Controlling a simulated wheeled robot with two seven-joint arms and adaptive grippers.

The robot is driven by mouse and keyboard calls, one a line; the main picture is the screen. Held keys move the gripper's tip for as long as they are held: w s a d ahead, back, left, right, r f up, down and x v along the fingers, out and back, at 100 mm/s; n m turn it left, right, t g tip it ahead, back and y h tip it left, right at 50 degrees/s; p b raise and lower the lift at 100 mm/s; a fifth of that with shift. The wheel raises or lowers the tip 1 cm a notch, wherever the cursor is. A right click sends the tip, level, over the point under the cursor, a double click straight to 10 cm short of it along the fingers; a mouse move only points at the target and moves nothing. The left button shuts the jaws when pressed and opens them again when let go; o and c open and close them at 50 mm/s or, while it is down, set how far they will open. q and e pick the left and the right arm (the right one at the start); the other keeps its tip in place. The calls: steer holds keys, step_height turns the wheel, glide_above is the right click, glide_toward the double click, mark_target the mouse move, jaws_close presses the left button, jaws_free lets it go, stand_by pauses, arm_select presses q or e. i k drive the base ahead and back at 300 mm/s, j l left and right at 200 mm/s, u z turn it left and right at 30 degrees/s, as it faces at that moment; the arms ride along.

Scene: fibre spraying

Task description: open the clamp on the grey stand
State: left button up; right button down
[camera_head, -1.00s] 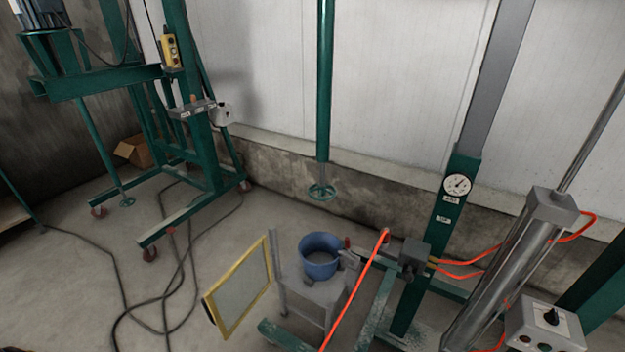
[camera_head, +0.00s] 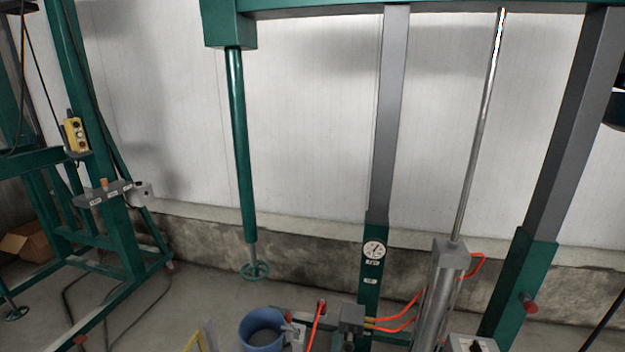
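A blue bucket (camera_head: 262,330) stands at the bottom of the head view, cut off by the lower edge. A small grey clamp-like part (camera_head: 294,332) sits at the bucket's right rim; whether it is open or shut cannot be told. The grey stand under the bucket is below the picture now. Neither of my grippers is in view.
A green frame with a gauge (camera_head: 373,250) and a grey cylinder (camera_head: 437,295) stands right of the bucket, with orange hoses (camera_head: 402,312) beside it. A green shaft with a disc (camera_head: 254,271) hangs above the bucket. Another green machine (camera_head: 100,215) stands at left.

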mark_target(288, 314)
steer(key=j+z, duration=0.1)
steer(key=j, duration=0.35)
steer(key=j+z, duration=0.15)
steer(key=j, duration=0.35)
steer(key=k+j+z, duration=0.1)
steer(key=j, duration=0.35)
steer(key=j+z, duration=0.1)
steer(key=j, duration=0.35)
steer(key=k+j+z, duration=0.1)
steer(key=j, duration=0.35)
steer(key=k+j+z, duration=0.15)
steer(key=j, duration=0.3)
steer(key=k+j+z, duration=0.1)
steer(key=j, duration=0.35)
steer(key=k+j+z, duration=0.1)
steer(key=j, duration=0.3)
